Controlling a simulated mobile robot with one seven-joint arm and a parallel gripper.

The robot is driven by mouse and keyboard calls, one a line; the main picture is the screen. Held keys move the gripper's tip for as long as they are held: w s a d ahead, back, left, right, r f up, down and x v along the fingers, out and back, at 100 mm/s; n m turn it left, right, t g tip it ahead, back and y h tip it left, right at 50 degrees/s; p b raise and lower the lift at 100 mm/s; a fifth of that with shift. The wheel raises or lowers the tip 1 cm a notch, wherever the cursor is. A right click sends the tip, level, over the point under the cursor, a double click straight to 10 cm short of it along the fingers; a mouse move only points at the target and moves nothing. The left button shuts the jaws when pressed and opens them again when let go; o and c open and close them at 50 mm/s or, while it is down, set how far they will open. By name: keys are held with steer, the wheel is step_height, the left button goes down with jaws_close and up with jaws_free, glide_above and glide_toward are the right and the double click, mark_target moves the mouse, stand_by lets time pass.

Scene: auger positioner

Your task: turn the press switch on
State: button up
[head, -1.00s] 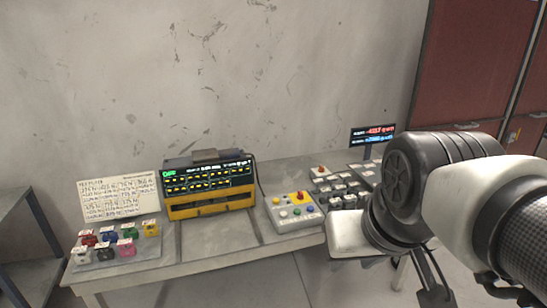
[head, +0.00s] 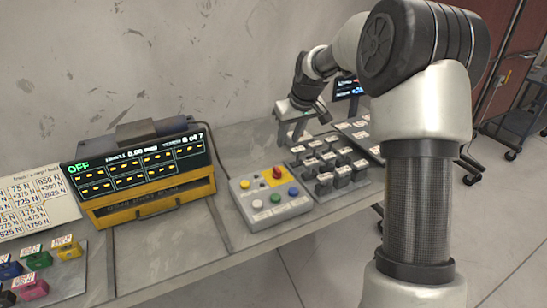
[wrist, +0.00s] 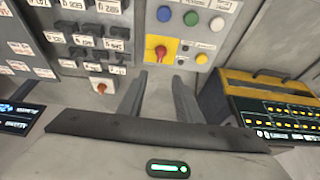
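A red rotary switch knob (head: 277,172) sits on a yellow plate at the back right of a grey control box (head: 245,208). The knob also shows in the wrist view (wrist: 158,53), just ahead of the fingertips. The box carries blue, green, white and yellow buttons. The press, a yellow and black machine (head: 148,201), stands left of the box, and its display reads OFF. My gripper (wrist: 160,78) is open and empty, with apparent space between it and the knob. In the head view, my gripper (head: 292,135) is above the table behind and right of the box.
A panel of labelled dark switches (head: 325,165) lies right of the box. A second red knob (wrist: 101,86) on a white plate shows beside it in the wrist view. A small display (head: 347,88) stands behind. Coloured blocks (head: 35,288) and a number sheet are left.

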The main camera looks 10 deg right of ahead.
mark_target(277, 169)
steer(key=b+x, duration=0.1)
steer(key=x, duration=1.6)
steer(key=shift+f, duration=0.15)
jaws_close()
